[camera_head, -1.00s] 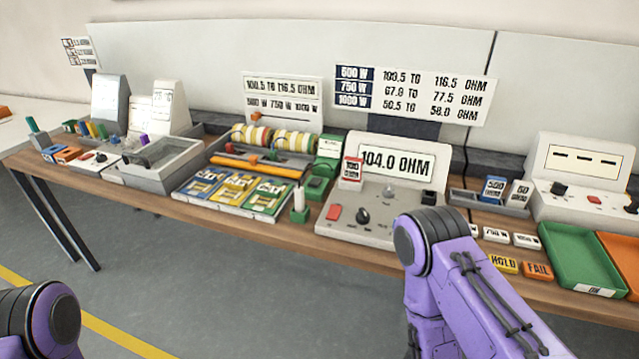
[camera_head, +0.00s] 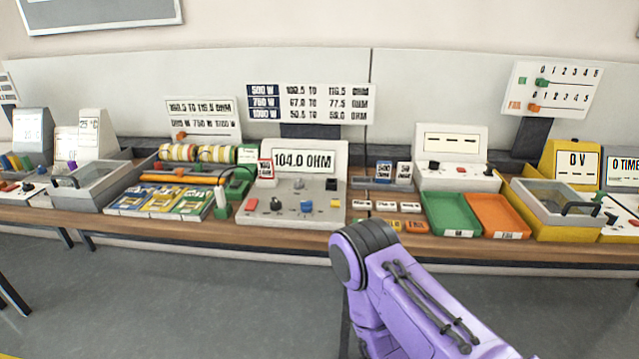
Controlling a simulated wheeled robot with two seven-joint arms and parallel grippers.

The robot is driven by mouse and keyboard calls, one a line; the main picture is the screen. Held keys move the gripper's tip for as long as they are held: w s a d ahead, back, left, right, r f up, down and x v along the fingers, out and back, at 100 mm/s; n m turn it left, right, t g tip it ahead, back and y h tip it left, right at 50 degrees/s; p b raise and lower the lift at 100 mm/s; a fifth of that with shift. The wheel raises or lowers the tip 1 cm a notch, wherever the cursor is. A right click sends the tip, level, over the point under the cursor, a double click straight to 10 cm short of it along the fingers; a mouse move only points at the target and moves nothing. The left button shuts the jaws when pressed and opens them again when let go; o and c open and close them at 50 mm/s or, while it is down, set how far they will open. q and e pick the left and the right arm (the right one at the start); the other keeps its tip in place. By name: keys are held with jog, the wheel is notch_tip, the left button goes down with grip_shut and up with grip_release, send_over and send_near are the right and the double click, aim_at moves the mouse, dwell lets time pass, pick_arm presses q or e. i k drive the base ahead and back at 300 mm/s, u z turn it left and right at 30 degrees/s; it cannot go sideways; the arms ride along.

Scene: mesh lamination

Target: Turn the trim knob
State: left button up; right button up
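The meter box (camera_head: 318,215) with a 104.0 OHM display (camera_head: 297,159) stands at the middle front of the bench. Its sloped face carries a black knob (camera_head: 276,203), a blue knob (camera_head: 306,206), a red button (camera_head: 251,204), a yellow button (camera_head: 335,203) and a black part (camera_head: 331,184) at the upper right. No label that I can read says which is the trim knob. Neither of my grippers is in view. Only a purple link of my arm shows at the lower middle, in front of the bench.
Right of the meter are a green tray (camera_head: 428,213), an orange tray (camera_head: 476,214) and a box with a dashed display (camera_head: 452,144). Coloured cards (camera_head: 163,206) and wound rolls (camera_head: 200,152) lie to the left.

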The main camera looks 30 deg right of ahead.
aim_at(299, 183)
jog(key=z, duration=1.05)
jog(key=i, duration=0.15)
jog(key=z, duration=0.05)
